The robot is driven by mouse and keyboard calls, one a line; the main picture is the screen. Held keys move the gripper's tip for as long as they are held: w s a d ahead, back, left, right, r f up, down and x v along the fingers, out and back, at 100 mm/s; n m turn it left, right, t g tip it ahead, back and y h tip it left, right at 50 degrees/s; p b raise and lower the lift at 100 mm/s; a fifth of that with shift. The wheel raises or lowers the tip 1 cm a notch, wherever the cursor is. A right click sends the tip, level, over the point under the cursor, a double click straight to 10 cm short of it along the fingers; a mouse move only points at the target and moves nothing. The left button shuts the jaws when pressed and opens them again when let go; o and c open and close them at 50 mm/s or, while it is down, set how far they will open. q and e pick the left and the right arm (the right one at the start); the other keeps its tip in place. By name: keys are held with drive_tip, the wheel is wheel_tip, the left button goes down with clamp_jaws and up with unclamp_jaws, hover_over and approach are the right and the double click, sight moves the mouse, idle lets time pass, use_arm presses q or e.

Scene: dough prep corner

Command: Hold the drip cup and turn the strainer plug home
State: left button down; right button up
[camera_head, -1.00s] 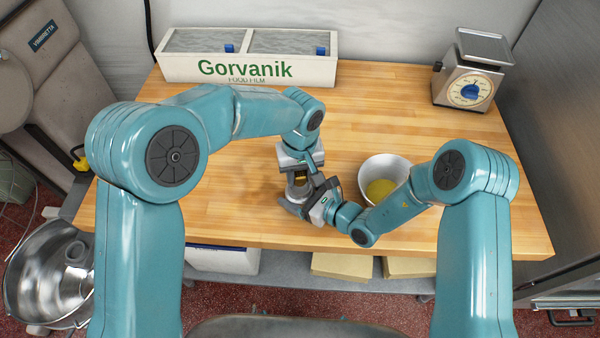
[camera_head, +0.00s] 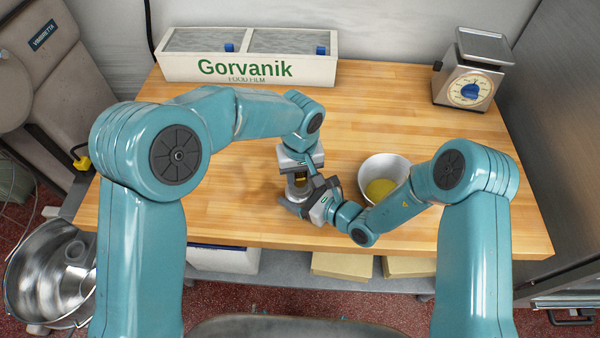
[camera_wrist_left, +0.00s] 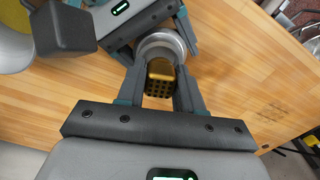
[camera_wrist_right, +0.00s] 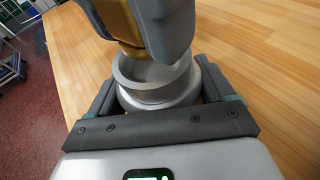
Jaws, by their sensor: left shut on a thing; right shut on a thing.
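The strainer plug (camera_wrist_left: 160,78) is golden yellow with a grid of dark holes. My left gripper (camera_wrist_left: 161,92) is shut on it from above. The drip cup (camera_wrist_right: 155,92) is a round grey metal cup with a wider rim, standing upright. My right gripper (camera_wrist_right: 158,108) is shut around it from the side. In the right wrist view the plug (camera_wrist_right: 121,25) is over the cup's mouth, its lower end at the opening; I cannot tell whether they touch. In the head view my left gripper (camera_head: 300,176) and right gripper (camera_head: 300,200) meet near the table's front, hiding most of the cup.
A white bowl (camera_head: 374,165) with yellow contents stands just right of the grippers. A Gorvanik film box (camera_head: 180,69) stands at the back left, and a dial scale (camera_head: 473,70) at the back right. The wooden table (camera_head: 390,105) is clear in the middle and at the left.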

use_arm(q)
drive_tip(key=shift+f, duration=0.6)
drive_tip(key=shift+r, duration=0.15)
drive_tip(key=shift+r, duration=0.65)
drive_tip(key=shift+f, duration=0.65)
idle(1.1)
drive_tip(key=shift+r, duration=0.7)
idle(0.3)
drive_tip(key=shift+f, duration=0.85)
idle(0.6)
drive_tip(key=shift+r, duration=0.1)
drive_tip(key=shift+r, duration=0.7)
